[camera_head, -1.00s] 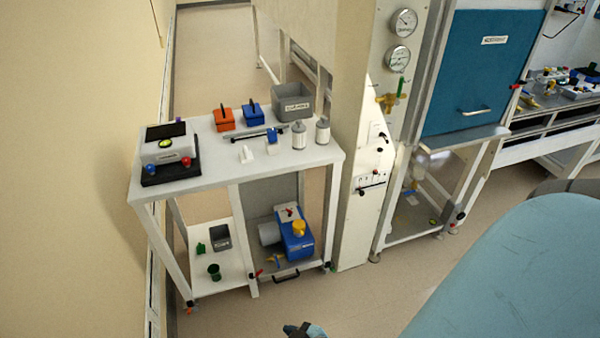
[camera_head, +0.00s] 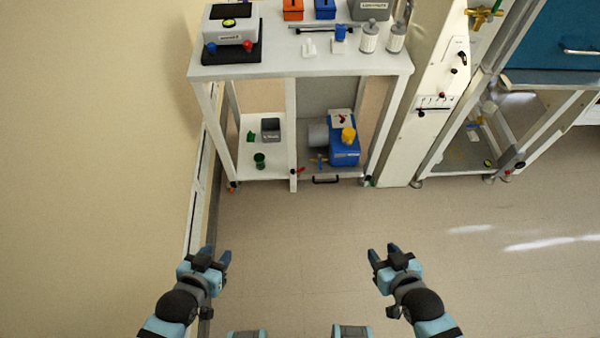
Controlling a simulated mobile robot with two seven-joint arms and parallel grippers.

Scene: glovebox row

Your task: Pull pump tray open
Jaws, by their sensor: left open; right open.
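The pump tray (camera_head: 345,171) is the low shelf at the lower right of the white bench, with a black handle (camera_head: 325,180) on its front edge. A blue pump (camera_head: 344,153) with a yellow cap and a grey motor stands on it. The tray looks pushed in under the bench. My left gripper (camera_head: 213,255) is open and empty over the floor at the lower left, well short of the bench. My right gripper (camera_head: 385,255) is open and empty over the floor, short of the tray and to the right of its handle.
The white bench top (camera_head: 290,66) carries a balance-like device (camera_head: 231,27) and several bottles and boxes. A fixed lower shelf (camera_head: 266,170) left of the tray holds a green cup (camera_head: 259,160) and a grey bin (camera_head: 270,129). A wall is close on the left. The floor (camera_head: 300,225) before the bench is clear.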

